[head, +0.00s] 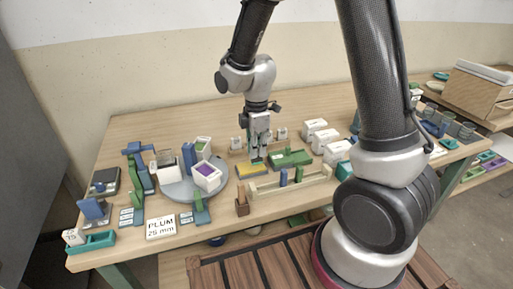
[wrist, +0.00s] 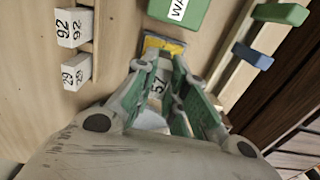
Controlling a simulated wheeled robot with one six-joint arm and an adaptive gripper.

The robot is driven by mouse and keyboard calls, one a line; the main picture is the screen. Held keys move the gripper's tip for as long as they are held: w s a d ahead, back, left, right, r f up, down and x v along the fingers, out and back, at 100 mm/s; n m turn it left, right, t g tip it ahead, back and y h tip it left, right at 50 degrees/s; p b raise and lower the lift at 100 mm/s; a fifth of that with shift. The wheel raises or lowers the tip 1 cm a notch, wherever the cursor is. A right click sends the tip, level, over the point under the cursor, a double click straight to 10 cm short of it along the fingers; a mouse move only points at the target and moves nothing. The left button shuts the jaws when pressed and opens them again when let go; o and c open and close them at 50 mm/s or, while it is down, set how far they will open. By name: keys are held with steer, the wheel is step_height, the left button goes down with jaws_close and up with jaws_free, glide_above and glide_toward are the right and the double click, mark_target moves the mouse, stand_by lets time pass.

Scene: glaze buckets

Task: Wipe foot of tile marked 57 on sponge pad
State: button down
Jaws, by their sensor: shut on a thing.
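My gripper (head: 259,146) points down over the table in the head view. In the wrist view my gripper (wrist: 163,70) is shut on the white tile marked 57 (wrist: 158,88), which sits between its green finger pads. The yellow sponge pad (head: 252,171) lies on the table just below and left of the gripper in the head view. In the wrist view the sponge pad (wrist: 164,45) shows just past the fingertips. The tile's foot is hidden by the fingers, and I cannot tell whether it touches the sponge.
White tiles marked 92 (wrist: 74,27) and 29 (wrist: 77,71) stand on a wooden rack. A green labelled block (head: 290,158) lies right of the sponge. A wooden rail (head: 262,189) with blue and green pieces is in front. A round grey turntable (head: 183,190) holds containers at left.

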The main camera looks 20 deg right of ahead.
steer(key=shift+f, duration=0.6)
stand_by(0.9)
steer(key=shift+a, duration=0.15)
steer(key=shift+a, duration=0.8)
steer(key=shift+a, duration=0.1)
steer(key=shift+a+r, duration=0.1)
steer(key=shift+a, duration=0.65)
steer(key=shift+d, duration=0.15)
steer(key=shift+d, duration=0.8)
